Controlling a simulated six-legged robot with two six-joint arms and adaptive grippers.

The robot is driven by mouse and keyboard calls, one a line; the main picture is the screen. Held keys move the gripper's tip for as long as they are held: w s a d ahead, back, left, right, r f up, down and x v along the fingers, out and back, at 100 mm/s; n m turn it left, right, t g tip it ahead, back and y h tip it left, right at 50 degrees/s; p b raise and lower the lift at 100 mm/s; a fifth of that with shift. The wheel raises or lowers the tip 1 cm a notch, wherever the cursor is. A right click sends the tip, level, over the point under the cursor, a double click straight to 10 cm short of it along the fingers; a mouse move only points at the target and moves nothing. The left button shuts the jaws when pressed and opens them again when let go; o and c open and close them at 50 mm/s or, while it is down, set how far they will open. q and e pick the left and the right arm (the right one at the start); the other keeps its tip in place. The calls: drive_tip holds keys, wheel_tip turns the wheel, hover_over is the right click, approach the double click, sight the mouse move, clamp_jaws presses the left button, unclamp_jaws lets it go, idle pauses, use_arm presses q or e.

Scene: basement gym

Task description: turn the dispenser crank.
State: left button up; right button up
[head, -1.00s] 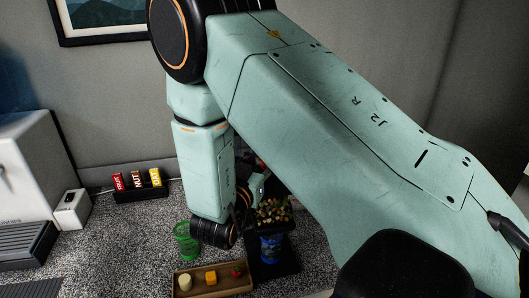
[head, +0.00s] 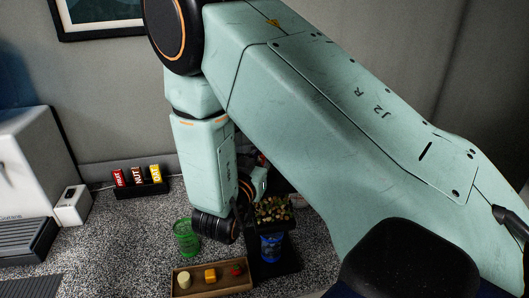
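The dispenser (head: 272,209) stands on the speckled counter, its clear hopper full of mixed pieces. A blue cup (head: 270,247) sits low at its front on a dark base. My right arm comes in from the right and bends down in front of the dispenser's left side. The arm's wrist hides the crank and most of the dispenser's upper part. The fingers of my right gripper are hidden behind the wrist, so I cannot tell what they touch. My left gripper is not in view.
A green cup (head: 186,238) stands just left of my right wrist. A wooden tray (head: 214,288) with small food pieces lies in front. A rack of bars (head: 140,188) stands at the back wall. A white machine (head: 28,160) is at the left. Counter between is clear.

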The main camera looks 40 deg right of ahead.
drive_tip(key=shift+w+d+f, duration=0.1)
drive_tip(key=shift+w+f, duration=0.05)
drive_tip(key=shift+w, duration=0.05)
clamp_jaws()
drive_tip(key=shift+d, duration=0.1)
drive_tip(key=shift+g, duration=0.3)
drive_tip(key=shift+d+m+g+h, duration=0.15)
drive_tip(key=shift+m+g+h, duration=0.35)
drive_tip(key=shift+m+g, duration=0.2)
drive_tip(key=shift+s+d+m+g+h, duration=0.15)
drive_tip(key=shift+m+g+h, duration=0.15)
drive_tip(key=shift+m+g, duration=0.3)
drive_tip(key=o, duration=0.5)
unclamp_jaws()
